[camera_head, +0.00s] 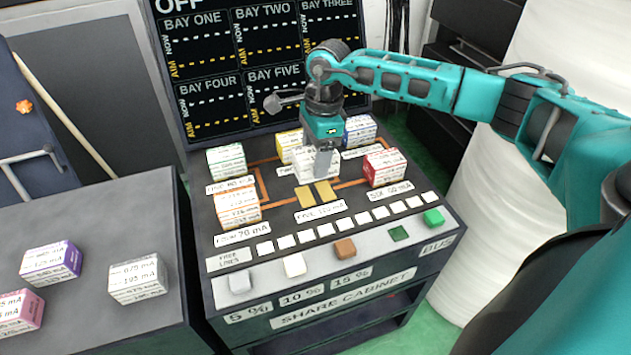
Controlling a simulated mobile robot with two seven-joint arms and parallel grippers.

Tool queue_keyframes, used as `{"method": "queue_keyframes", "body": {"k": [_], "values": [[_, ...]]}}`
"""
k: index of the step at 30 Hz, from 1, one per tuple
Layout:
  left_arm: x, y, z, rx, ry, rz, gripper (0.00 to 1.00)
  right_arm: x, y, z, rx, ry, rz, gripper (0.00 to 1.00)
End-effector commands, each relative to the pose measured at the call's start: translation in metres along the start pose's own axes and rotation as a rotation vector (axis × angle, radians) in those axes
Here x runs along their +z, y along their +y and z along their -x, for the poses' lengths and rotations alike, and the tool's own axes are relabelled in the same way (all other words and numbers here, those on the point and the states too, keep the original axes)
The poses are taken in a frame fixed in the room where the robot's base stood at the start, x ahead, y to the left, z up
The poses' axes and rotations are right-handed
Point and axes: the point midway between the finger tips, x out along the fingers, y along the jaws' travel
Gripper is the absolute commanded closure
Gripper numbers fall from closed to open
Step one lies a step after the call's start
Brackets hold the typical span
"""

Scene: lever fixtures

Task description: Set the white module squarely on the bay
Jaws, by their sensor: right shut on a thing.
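The white module (303,162) is in my right gripper (322,166), which is shut on it from above, with a grey finger across its near face. The module is over the middle of the share cabinet top, at the back of a bay with two gold contact plates (315,193) that lie bare in front of it. The label in front of this bay seems to read FIVE. I cannot tell whether the module touches the surface, and the gripper hides part of it. My left gripper is not in view.
Orange (238,207), green (226,161), yellow (289,144), blue (360,131) and red (384,167) modules stand around the held one. A row of white tiles (325,230) and coloured keys (344,248) lies in front. Another white block (138,279) stands on the left table.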

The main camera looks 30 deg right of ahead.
Motion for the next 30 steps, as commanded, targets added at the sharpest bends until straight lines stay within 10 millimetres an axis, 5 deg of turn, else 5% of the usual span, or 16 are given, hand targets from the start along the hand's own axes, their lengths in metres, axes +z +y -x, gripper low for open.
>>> {"method": "queue_keyframes", "body": {"k": [8,15,27,28,30], "values": [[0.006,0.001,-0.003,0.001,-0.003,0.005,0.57,-0.002,0.000,-0.023,0.002,0.000,0.001,0.77],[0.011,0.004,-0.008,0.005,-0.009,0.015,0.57,-0.008,0.000,-0.063,0.001,0.000,0.000,0.77],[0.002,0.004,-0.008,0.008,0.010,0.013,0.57,-0.008,0.000,-0.069,0.000,0.000,0.001,0.77],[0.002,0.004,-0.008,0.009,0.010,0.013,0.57,-0.008,0.000,-0.070,0.000,0.000,0.001,0.36],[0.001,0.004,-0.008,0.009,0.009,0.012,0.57,-0.008,0.000,-0.069,0.000,0.000,0.002,0.30]]}}
